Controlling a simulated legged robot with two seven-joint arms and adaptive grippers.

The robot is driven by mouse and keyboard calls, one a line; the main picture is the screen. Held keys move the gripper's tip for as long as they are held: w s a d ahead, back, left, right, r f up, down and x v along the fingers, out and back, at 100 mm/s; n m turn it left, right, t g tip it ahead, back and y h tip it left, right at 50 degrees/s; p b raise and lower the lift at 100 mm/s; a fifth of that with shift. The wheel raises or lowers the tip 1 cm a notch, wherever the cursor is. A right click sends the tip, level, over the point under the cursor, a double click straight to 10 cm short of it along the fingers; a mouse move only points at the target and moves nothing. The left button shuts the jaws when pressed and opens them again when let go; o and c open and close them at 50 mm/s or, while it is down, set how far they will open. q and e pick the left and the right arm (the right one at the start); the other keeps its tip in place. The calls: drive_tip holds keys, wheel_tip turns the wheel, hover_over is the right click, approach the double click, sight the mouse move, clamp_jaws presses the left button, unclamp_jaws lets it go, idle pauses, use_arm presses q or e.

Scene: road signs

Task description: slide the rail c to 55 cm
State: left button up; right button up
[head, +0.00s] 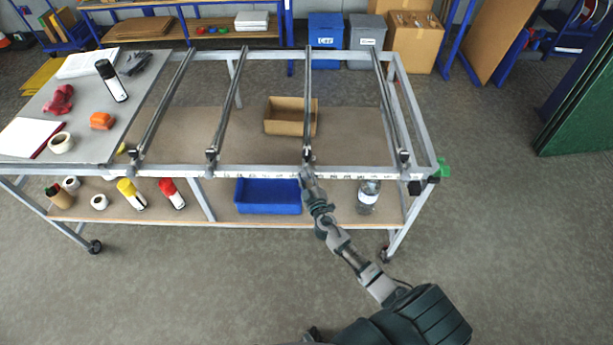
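Several grey rails run front to back across the metal frame table. The third from the left (308,95) I take as rail c, though no letter is readable. A pale scale strip (265,176) with small marks runs along the front beam; its numbers are too small to read. My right gripper (307,163) is at the front end of this third rail, at the clamp on the front beam. The fingers are too small and overlapped to show whether they are closed on it. My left gripper is not in view.
Other rails stand to the left (228,100) and right (390,100). A grey worktop (90,115) with tape, a can and gloves is at left. The lower shelf holds a cardboard box (291,127), a blue bin (268,198) and a bottle (368,196).

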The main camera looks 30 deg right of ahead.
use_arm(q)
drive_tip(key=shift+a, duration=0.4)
use_arm(e)
drive_tip(key=shift+w+a, duration=0.1)
drive_tip(key=shift+a, duration=0.05)
clamp_jaws()
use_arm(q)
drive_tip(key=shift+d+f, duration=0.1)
use_arm(e)
drive_tip(key=shift+a, duration=0.1)
